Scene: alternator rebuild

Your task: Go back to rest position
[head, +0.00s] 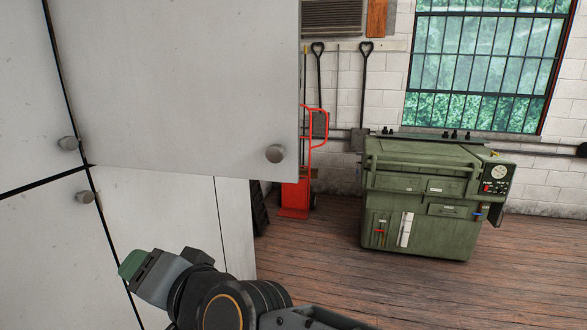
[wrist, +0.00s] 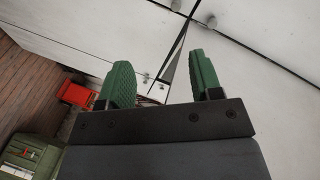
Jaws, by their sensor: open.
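My gripper (wrist: 164,80) shows in the wrist view with its two green fingers apart and nothing between them. In the head view its green tip (head: 131,264) is at the lower left, in front of the white cabinet (head: 170,90). My arm is folded low at the bottom of the head view. I cannot tell whether the fingertips touch the cabinet. The cabinet's panels also fill much of the wrist view (wrist: 270,90).
A green machine (head: 420,200) stands on the wooden floor (head: 320,270) at the right, under a barred window (head: 485,65). A red hand truck (head: 297,190) and shovels (head: 363,85) stand by the brick wall. Floor between cabinet and machine is clear.

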